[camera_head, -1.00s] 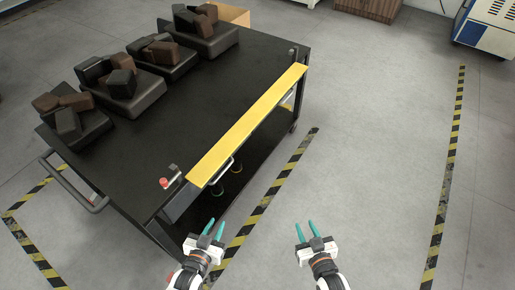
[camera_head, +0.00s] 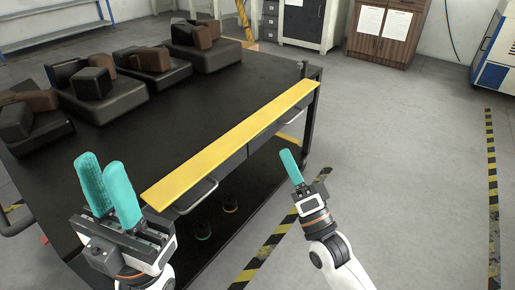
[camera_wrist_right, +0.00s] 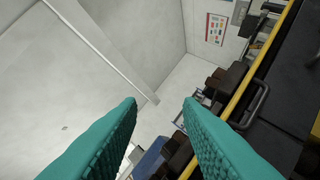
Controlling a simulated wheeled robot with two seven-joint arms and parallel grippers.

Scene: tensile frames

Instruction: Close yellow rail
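The yellow rail (camera_head: 232,143) is a long flat yellow strip along the front edge of the black cart's top. In the right wrist view it shows as a thin yellow band (camera_wrist_right: 239,96) at the right. My left gripper (camera_head: 101,163) is open and empty; it stands before the cart's near corner, left of the rail's near end, and hides that corner. My right gripper (camera_head: 290,161) is to the right of the rail, apart from it. The right wrist view shows its two teal fingers (camera_wrist_right: 160,102) spread with nothing between them.
Two grey bar handles (camera_head: 197,196) sit on the cart front under the rail. Dark padded blocks (camera_head: 109,92) stand along the far left of the cart top (camera_head: 160,130). The floor right of the cart is clear, with striped tape (camera_head: 273,232). Cabinets (camera_head: 385,32) stand at the back.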

